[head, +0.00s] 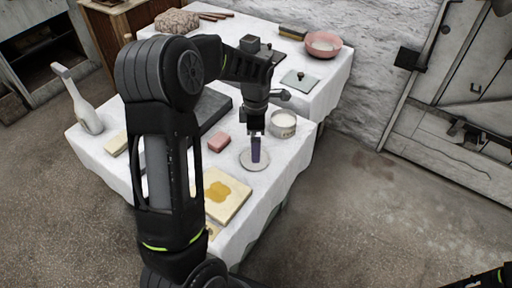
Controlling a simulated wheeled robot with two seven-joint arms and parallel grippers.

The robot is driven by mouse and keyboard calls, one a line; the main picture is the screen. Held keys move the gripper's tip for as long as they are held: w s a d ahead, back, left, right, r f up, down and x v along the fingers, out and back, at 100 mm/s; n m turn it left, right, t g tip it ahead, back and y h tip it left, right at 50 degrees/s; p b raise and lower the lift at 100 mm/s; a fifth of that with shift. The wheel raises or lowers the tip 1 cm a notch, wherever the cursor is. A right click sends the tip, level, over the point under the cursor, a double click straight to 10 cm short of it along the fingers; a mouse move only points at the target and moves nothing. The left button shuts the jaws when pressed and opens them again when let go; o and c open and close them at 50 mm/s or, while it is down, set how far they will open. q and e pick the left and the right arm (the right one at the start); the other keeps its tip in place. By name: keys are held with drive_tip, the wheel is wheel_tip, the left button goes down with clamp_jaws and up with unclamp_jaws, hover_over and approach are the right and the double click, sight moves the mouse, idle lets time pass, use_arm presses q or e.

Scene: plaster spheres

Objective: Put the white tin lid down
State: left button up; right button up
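The white tin lid (245,163) is a flat pale disc near the right edge of the nearer white-clothed table. An upright purple grip piece (256,151) stands at its middle. My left gripper (256,134) comes down from above and is shut on the top of that piece. The lid looks level; whether it touches the cloth or hangs just above it I cannot tell. An open white tin (283,124) stands just behind and to the right of the lid. My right gripper is not in view; only a bit of dark arm shows at the bottom right corner.
A pink block (219,142) lies left of the lid, and a yellow-stained board (226,194) in front. A pink bowl (323,44) sits on the farther table. The cloth's right edge is close to the lid.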

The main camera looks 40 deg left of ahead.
use_arm(q)
wheel_tip(320, 180, up, 6)
drive_tip(key=shift+f+p, duration=0.15)
drive_tip(key=shift+p, duration=0.2)
idle(0.7)
